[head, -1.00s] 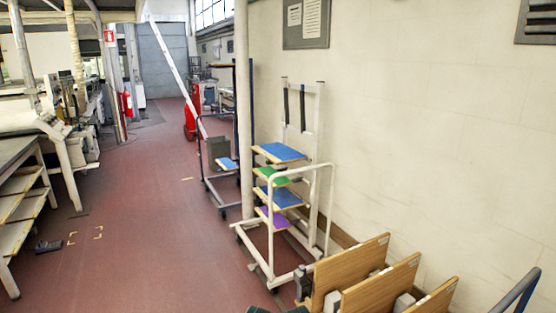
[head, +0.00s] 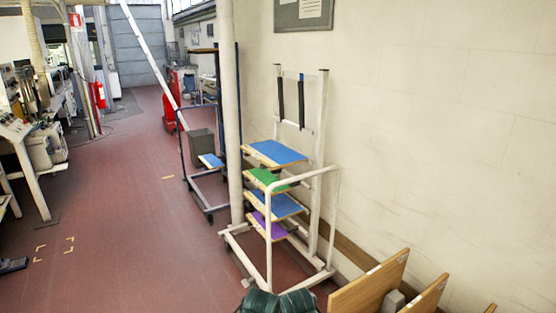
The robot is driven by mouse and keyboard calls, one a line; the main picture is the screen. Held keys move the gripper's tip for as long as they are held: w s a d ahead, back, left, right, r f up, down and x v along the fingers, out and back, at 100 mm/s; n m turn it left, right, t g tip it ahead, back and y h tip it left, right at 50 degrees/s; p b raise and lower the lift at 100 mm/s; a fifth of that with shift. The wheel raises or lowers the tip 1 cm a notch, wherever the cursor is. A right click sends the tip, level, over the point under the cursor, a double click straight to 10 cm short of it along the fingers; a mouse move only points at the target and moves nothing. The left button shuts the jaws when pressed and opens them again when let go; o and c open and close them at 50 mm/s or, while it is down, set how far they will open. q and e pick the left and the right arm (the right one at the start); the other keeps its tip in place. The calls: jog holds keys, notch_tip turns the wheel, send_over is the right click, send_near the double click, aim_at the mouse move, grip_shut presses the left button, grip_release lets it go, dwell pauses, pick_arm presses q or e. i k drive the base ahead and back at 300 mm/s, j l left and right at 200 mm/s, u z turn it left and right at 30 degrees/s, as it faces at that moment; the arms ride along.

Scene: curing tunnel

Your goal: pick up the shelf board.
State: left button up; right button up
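Light-brown wooden boards stand tilted at the bottom right of the head view: a large one (head: 368,284), a second (head: 428,295) to its right, and a corner of a third (head: 490,308). Their lower parts are cut off by the picture edge. A white-framed rack (head: 318,170) against the wall holds boards with coloured tops: an upper blue one (head: 275,152), a green one (head: 268,179), a lower blue one (head: 276,205) and a purple one (head: 268,226). I cannot tell which is the shelf board. Neither of my grippers is in view.
A white pillar (head: 231,120) stands just left of the rack. Behind it is a dark-blue trolley (head: 190,175) with a blue-topped board (head: 211,160) and a grey bin (head: 201,146). A dark green object shows at the bottom edge. The red floor (head: 130,230) to the left is open.

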aim_at(271, 153)
jog(key=i+j+z, duration=0.15)
jog(key=i+j, duration=0.45)
jog(key=i, duration=0.35)
jog(key=i+j+z, duration=0.1)
jog(key=i+j, duration=0.55)
jog(key=i, duration=0.25)
jog(key=i+j+z, duration=0.15)
jog(key=i+j, duration=0.65)
jog(key=i, duration=0.05)
